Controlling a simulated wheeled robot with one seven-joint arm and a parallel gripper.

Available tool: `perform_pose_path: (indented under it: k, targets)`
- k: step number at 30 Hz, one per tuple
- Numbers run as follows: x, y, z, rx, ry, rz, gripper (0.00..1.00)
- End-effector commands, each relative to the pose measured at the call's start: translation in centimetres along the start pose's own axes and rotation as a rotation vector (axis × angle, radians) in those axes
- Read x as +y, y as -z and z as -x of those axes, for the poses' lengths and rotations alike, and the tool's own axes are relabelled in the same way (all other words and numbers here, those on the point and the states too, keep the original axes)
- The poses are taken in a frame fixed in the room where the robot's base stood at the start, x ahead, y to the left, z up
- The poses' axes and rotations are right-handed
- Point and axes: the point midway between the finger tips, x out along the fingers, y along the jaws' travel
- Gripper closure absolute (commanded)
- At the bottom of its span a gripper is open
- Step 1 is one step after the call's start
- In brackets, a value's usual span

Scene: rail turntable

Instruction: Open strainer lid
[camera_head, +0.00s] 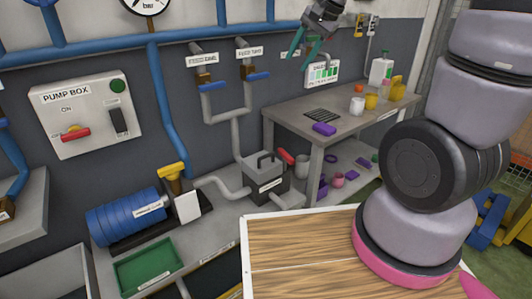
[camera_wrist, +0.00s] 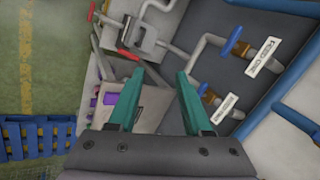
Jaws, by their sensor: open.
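The strainer (camera_head: 262,187) is a grey labelled box on the low bench, with a dark top that looks like its lid and an upright dark handle (camera_head: 266,157). A red lever (camera_head: 286,156) sticks up at its right side. The lid appears to lie shut on the box. The strainer also shows at the top of the wrist view (camera_wrist: 152,37), with the red lever (camera_wrist: 127,55) beside it. My gripper (camera_head: 302,55) is open and empty, high above and to the right of the strainer. Its teal fingers are spread in the wrist view (camera_wrist: 158,75).
Pipes with blue-handled valves (camera_head: 257,76) run above the strainer. A grey worktable (camera_head: 350,121) with bottles and cups stands to its right. A blue pump (camera_head: 127,216) and green tray (camera_head: 147,267) are at left. A wooden top (camera_head: 300,255) is in front.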

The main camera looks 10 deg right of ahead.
Motion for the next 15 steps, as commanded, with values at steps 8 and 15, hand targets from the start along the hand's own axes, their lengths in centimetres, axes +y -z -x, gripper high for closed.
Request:
perform_pose_path:
  k: [8,15]
  targets:
    - [-0.9,2.1,-13.6,-0.034,-0.132,-0.192,0.51]
    - [1.0,2.7,-24.4,0.021,-0.254,-0.304,0.51]
